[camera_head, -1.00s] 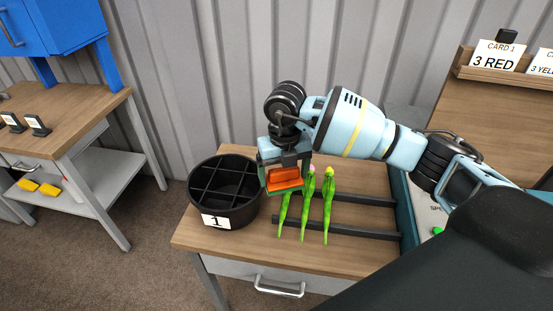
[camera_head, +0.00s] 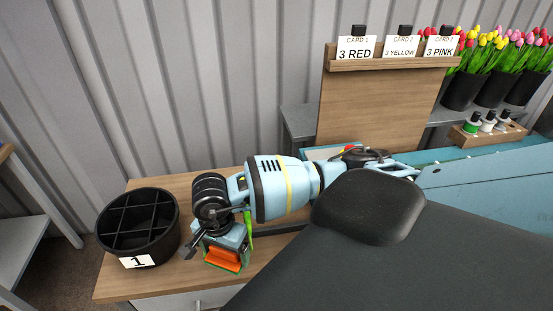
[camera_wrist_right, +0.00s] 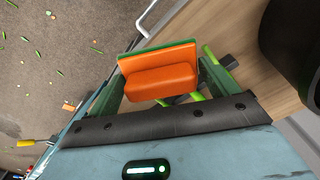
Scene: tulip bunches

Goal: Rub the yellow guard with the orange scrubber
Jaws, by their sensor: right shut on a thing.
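My right gripper (camera_head: 222,248) is shut on the orange scrubber (camera_head: 224,261), an orange block with a green backing. It holds the scrubber low over the front part of the wooden table, right of the black bucket. In the right wrist view the scrubber (camera_wrist_right: 160,75) sits between the green fingers of the gripper (camera_wrist_right: 165,85). I cannot pick out a yellow guard with certainty in either view. My left gripper is not in view.
A divided black bucket (camera_head: 138,226) labelled 1 stands on the table (camera_head: 112,285), left of the gripper. Green tulip stems (camera_head: 249,232) lie partly hidden behind my arm. A card board (camera_head: 372,105) stands behind; tulip buckets (camera_head: 495,88) and small bottles (camera_head: 487,121) are at right.

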